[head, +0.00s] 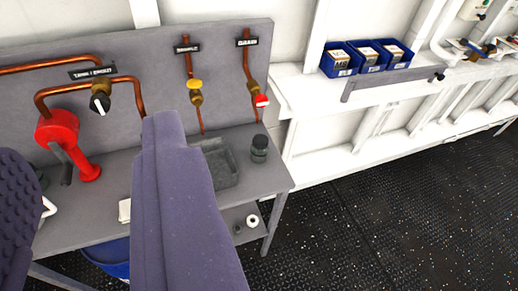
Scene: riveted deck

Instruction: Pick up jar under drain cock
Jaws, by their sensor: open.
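A small dark jar (259,149) with a dark lid stands upright on the grey bench, right of the tray and near the bench's right end. Above it hangs a copper pipe ending in a brass cock (254,88) with a red handle; its label is hard to read. My gripper (88,137) is open, its two purple-grey fingers large in the foreground. The left finger shows a bumpy pad. The right finger covers part of the bench and the tray's left side. The jar is clear of both fingers, to their right and farther off.
A grey tray (222,182) lies beside the jar. A yellow-handled cock (195,88) and a red pump-like fitting (60,135) stand left of it. Blue bins (340,60) sit on the white shelf at back right. The dark deck (400,210) at right is clear.

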